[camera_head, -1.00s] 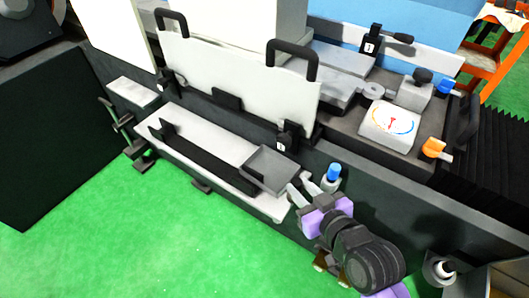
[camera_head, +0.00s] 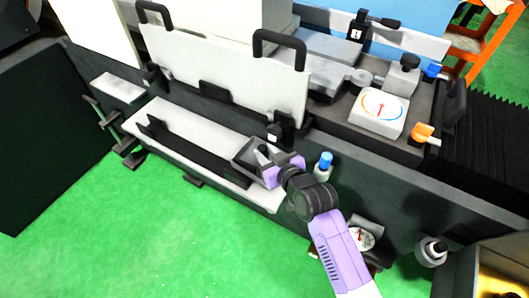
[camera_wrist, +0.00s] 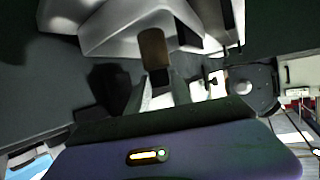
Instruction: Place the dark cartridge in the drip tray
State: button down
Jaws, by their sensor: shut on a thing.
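The drip tray (camera_head: 240,156) is a small shallow grey tray at the right end of the pale ledge on the machine's front. My gripper (camera_head: 268,158) is over the tray's right part, shut on the dark cartridge (camera_head: 262,150). In the wrist view, the cartridge (camera_wrist: 153,48) is a short brown cylinder standing out beyond my fingertips (camera_wrist: 158,84). The pale grey shape behind it there looks like the tray. I cannot tell whether the cartridge touches the tray floor. My gripper hides the tray's right side in the head view.
A blue-capped fitting (camera_head: 324,163) stands just right of my gripper. A pale guard panel (camera_head: 225,80) with black handles rises behind the tray. A long dark bar (camera_head: 190,150) lies along the ledge to the left. A gauge box (camera_head: 380,112) sits on the machine.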

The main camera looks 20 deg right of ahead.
jog(key=shift+w+f, duration=0.45)
jog(key=shift+f, duration=0.1)
jog(key=shift+f, duration=0.15)
jog(key=c, duration=1.1)
grip_release()
jog(key=shift+c, duration=0.2)
jog(key=v, duration=1.2)
jog(key=shift+r, duration=0.2)
